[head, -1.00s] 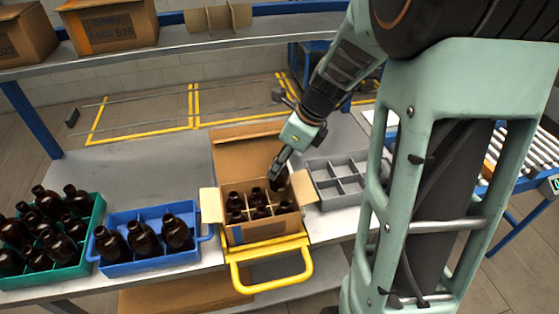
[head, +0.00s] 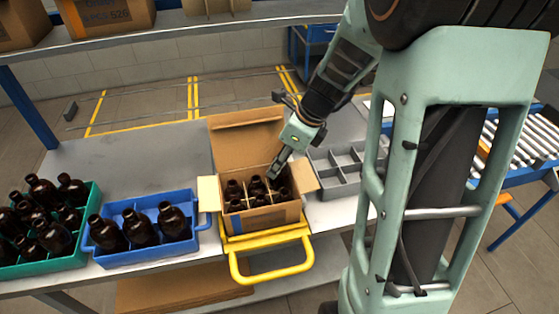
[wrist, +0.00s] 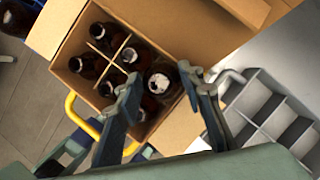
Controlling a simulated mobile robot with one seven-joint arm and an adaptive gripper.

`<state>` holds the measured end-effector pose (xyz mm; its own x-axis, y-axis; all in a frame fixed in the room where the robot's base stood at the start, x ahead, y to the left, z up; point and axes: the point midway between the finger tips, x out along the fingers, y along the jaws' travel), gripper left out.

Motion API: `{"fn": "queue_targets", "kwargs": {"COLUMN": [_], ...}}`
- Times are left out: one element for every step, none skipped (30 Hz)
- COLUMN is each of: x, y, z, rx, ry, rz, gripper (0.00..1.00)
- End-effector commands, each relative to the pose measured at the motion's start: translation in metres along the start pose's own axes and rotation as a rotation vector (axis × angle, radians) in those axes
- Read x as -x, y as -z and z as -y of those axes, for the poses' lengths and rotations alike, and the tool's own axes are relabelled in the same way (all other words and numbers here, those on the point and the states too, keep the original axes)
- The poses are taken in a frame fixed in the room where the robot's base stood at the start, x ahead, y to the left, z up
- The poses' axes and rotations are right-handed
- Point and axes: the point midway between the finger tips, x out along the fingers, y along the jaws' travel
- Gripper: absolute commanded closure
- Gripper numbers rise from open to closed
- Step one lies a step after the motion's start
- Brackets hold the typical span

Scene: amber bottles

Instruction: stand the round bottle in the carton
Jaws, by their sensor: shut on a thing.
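The open carton (head: 262,218) stands on a yellow-handled stand at the table's front edge, with dividers and several dark amber bottles inside. My gripper (head: 274,174) reaches down into its far right part. In the wrist view my gripper (wrist: 158,78) has its two fingers on either side of a round bottle (wrist: 160,82) and is shut on it. That bottle looks upright and larger than its neighbours, with its top in view. Its lower part is hidden, so I cannot tell if it touches the carton's bottom. Other bottles (wrist: 83,66) stand in cells beside it.
A blue crate (head: 150,257) with bottles stands left of the carton, and a green crate (head: 60,266) of bottles farther left. A grey divided tray (head: 335,172) lies right of the carton. The carton's flaps (head: 247,140) stand open. The table behind the blue crate is clear.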

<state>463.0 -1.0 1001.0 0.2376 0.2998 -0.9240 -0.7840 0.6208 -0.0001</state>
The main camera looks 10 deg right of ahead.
Motion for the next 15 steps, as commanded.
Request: {"fn": "queue_targets", "kwargs": {"x": [0.0002, 0.0002, 0.0002, 0.0001, 0.0000, -0.0004, -0.0008, -0.0013, -0.0022, -0.0029, -0.0038, -0.0050, -0.0049, -0.0042, -0.0041], "y": [-0.0002, -0.0002, -0.0002, -0.0002, -0.0001, 0.0000, 0.0002, 0.0004, 0.0008, 0.0012, 0.0015, 0.0020, 0.0020, 0.0016, 0.0016], "z": [0.0002, 0.0002, 0.0002, 0.0002, 0.0002, 0.0002, 0.0002, 0.0001, 0.0001, 0.0001, 0.0001, 0.0001, 0.0001, 0.0002, 0.0002], "rx": [0.000, 0.000, 0.000, 0.000, 0.000, 0.000, 0.000, 0.000, 0.000, 0.000, 0.000, 0.000, 0.000, 0.000, 0.000], "ry": [0.000, 0.000, 0.000, 0.000, 0.000, 0.000, 0.000, 0.000, 0.000, 0.000, 0.000, 0.000, 0.000, 0.000, 0.001], "rz": [0.000, 0.000, 0.000, 0.000, 0.000, 0.000, 0.000, 0.000, 0.000, 0.000, 0.000, 0.000, 0.000, 0.000, 0.000], "gripper": [1.00, 1.00, 1.00, 1.00, 1.00, 1.00, 1.00, 1.00, 1.00, 1.00, 1.00, 1.00, 0.64, 0.60, 0.56]}}
